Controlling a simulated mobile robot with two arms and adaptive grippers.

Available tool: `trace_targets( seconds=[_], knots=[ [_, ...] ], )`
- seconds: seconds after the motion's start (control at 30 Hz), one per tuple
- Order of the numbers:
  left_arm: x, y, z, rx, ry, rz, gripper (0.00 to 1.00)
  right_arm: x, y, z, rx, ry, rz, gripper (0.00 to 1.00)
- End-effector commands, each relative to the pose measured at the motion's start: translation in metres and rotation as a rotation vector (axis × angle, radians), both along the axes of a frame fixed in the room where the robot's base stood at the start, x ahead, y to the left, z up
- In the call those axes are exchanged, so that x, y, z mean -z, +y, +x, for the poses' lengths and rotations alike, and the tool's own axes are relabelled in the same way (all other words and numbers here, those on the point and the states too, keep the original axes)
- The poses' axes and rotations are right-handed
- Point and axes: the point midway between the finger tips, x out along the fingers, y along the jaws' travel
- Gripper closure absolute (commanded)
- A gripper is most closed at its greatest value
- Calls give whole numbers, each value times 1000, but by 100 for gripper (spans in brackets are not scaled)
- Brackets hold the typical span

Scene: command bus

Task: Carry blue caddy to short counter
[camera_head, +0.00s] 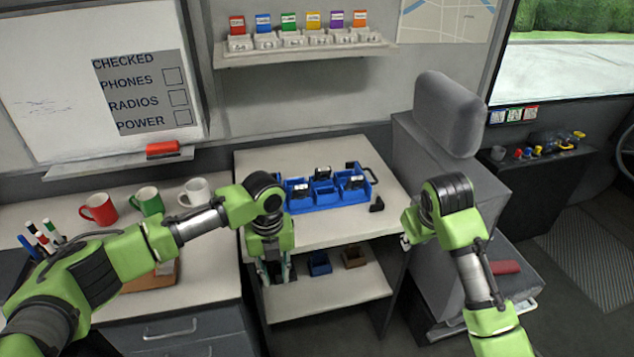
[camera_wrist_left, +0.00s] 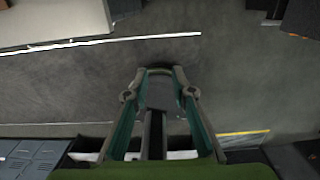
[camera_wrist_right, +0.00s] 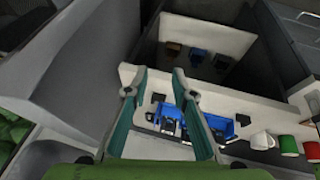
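The blue caddy (camera_head: 325,203) sits on a white-topped stand (camera_head: 375,226) with a lower shelf. It holds several small dark items. It also shows past the fingers in the right wrist view (camera_wrist_right: 220,127). My left gripper (camera_head: 278,277) points down in front of the stand, below its top and apart from the caddy. Its fingers look open in the left wrist view (camera_wrist_left: 160,73), with dark shapes behind them. My right gripper (camera_wrist_right: 160,72) is open and empty; in the head view its fingers are mostly hidden. I cannot tell which surface is the short counter.
A counter (camera_head: 210,270) at left bears red (camera_head: 99,209), green and white mugs and a pen holder. A grey seat (camera_head: 440,160) stands right of the stand. Small bins (camera_head: 319,263) sit on the lower shelf. A small black object (camera_head: 377,205) lies beside the caddy.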

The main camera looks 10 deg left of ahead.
Motion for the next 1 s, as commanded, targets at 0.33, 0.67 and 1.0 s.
trace_targets(
  seconds=[0.33,0.67,1.0],
  knots=[
    [0,0,0,0,0,0,76,-49,1,-23,0,-4,1,76],
    [0,0,0,0,0,0,76,-53,1,-25,0,-1,0,76],
    [23,-8,5,-114,-17,-40,76,-18,0,-23,12,24,14,76]
  ],
)
